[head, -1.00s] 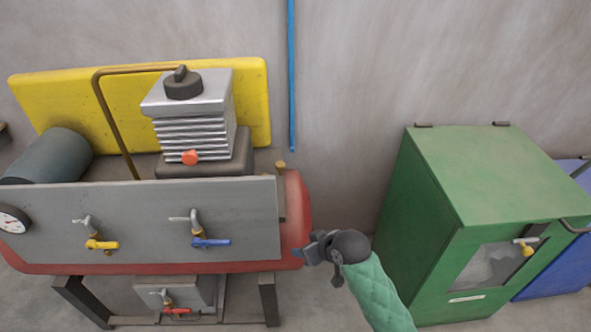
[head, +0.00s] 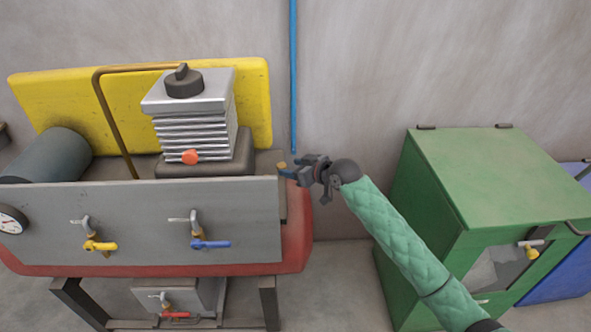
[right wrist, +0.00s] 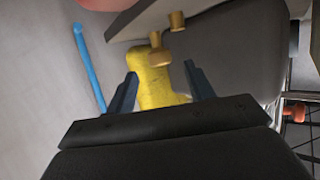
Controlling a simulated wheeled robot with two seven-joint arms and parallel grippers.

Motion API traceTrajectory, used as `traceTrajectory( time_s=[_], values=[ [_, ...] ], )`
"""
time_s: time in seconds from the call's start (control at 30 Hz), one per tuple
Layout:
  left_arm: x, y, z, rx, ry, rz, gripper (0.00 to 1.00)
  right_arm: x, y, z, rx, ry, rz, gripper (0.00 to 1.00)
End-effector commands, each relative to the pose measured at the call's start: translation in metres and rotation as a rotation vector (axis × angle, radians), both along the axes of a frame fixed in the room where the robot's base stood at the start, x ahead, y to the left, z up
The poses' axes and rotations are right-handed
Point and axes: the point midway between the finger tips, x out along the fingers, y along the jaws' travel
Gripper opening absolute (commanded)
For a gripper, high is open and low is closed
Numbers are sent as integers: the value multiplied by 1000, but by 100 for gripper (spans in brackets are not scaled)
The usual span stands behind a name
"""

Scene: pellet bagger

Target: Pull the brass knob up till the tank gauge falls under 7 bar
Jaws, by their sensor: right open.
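The brass knob (head: 282,167) stands at the right end of the grey panel, above the red tank (head: 296,238). My right gripper (head: 294,173) is open, its fingertips close to the knob's right side. In the right wrist view, brass parts show ahead; the nearest, which looks like the knob (right wrist: 163,72), appears between the two spread fingers. I cannot tell whether either finger touches it. The tank gauge (head: 11,220) is cut by the left edge of the head view, and its reading is too small to tell. My left gripper is out of view.
The grey panel (head: 150,240) carries a yellow-handled valve (head: 99,246) and a blue-handled valve (head: 210,244). A finned compressor block (head: 192,125) and a yellow guard (head: 60,95) stand behind. A green cabinet (head: 490,180) is at right. Bare floor lies between tank and cabinet.

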Motion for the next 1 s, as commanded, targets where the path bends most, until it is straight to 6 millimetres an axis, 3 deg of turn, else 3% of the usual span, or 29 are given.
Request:
traceTrajectory(
  time_s=[0.5, 0.9, 0.93, 1.0],
  values=[
    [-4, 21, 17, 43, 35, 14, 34, 41, 42, -24, 0, 1, 0, 53],
    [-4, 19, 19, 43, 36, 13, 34, 45, 46, -28, -2, 0, -1, 53],
    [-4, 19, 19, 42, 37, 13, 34, 45, 46, -28, -2, 1, -1, 51],
    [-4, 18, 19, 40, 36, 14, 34, 45, 46, -27, -2, 1, -1, 37]
  ],
)
